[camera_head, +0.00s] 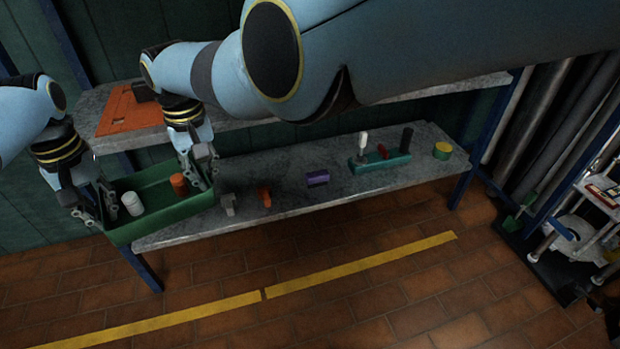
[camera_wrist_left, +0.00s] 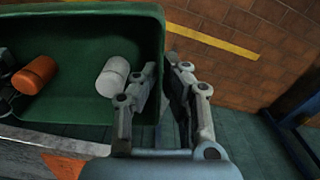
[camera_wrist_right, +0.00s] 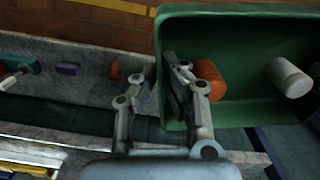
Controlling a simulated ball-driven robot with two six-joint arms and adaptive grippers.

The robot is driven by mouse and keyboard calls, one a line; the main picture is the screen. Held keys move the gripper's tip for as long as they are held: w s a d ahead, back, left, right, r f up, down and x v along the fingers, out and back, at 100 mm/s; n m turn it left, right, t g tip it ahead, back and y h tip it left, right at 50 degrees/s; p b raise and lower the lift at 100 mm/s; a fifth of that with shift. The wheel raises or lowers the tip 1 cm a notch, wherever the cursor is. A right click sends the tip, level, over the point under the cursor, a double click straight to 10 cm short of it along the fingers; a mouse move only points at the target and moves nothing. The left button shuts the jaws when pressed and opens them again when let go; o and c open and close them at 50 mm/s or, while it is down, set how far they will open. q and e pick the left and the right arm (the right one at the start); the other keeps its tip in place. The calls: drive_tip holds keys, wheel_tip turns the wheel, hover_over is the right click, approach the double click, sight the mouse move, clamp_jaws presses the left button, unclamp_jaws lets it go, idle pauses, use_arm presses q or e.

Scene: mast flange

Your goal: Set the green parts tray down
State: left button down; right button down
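The green parts tray (camera_head: 165,221) is at the left end of the lower bench shelf, part of it out past the shelf's end and front edge. It looks about level; I cannot tell whether its underside touches the shelf. A white cylinder (camera_head: 132,203) and an orange cylinder (camera_head: 179,184) are inside it. My left gripper (camera_head: 97,208) is shut on the tray's left end wall, one finger inside and one outside, as the left wrist view (camera_wrist_left: 160,95) shows. My right gripper (camera_head: 207,172) is shut on the right end wall, also in the right wrist view (camera_wrist_right: 162,90).
The grey lower shelf (camera_head: 290,205) holds a small grey part (camera_head: 228,203), an orange part (camera_head: 265,195), a purple block (camera_head: 317,178), a teal holder (camera_head: 380,163) and a yellow-green round tin (camera_head: 442,150). An upper shelf (camera_head: 115,142) lies behind. Yellow tape marks the brick floor.

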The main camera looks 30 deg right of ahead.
drive_tip(key=w+f+b, duration=0.3)
drive_tip(key=f+b, duration=1.3)
drive_tip(key=b, duration=0.1)
drive_tip(key=w+f+b, duration=0.4)
drive_tip(key=f+b, duration=1.3)
drive_tip(key=b, duration=0.1)
drive_tip(key=shift+f, duration=0.2)
